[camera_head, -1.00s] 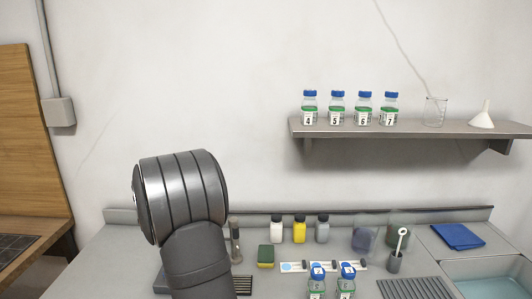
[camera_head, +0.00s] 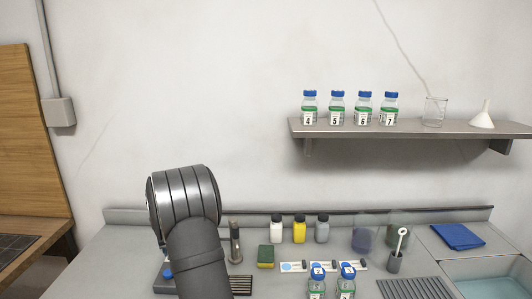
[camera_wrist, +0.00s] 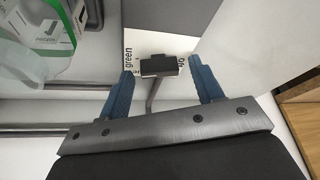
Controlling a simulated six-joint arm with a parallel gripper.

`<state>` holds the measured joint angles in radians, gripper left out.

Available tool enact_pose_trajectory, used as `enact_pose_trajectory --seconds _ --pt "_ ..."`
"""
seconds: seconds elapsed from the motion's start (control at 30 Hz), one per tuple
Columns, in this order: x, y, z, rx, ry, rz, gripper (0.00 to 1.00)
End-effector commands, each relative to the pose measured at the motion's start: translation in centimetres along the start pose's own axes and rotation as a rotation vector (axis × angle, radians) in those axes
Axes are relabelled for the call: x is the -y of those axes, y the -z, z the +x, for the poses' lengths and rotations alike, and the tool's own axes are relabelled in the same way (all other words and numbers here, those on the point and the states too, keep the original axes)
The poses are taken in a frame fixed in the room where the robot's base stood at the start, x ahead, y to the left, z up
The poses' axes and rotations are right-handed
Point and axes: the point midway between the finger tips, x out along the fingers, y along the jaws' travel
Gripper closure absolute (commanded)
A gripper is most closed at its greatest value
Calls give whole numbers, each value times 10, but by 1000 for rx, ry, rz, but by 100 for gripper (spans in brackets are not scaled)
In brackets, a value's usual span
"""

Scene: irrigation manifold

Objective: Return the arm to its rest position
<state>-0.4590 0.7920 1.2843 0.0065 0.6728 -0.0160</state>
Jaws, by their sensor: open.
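My gripper (camera_wrist: 161,70) shows in the wrist view, with its two blue fingers spread apart and nothing between them touching both. In the head view only my dark grey arm shows, bent at the lower left over the counter; the gripper itself is hidden there. Beyond the fingers, in the wrist view, are a black block (camera_wrist: 158,65) on a thin grey stem and a white card (camera_wrist: 140,42) with the printed word "green".
In the wrist view a clear container with a green label (camera_wrist: 52,30) is close at upper left. The counter holds bottles (camera_head: 299,231), a green-yellow sponge (camera_head: 265,256), a rack (camera_head: 415,288) and a blue cloth (camera_head: 458,236). A shelf (camera_head: 400,128) with several numbered bottles is at right.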

Motion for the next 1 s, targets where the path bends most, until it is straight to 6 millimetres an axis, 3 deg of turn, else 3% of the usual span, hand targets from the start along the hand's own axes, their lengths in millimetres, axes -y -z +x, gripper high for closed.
enact_pose_trajectory --seconds 1.0 --pt "-3 1 0 0 213 -513 40"
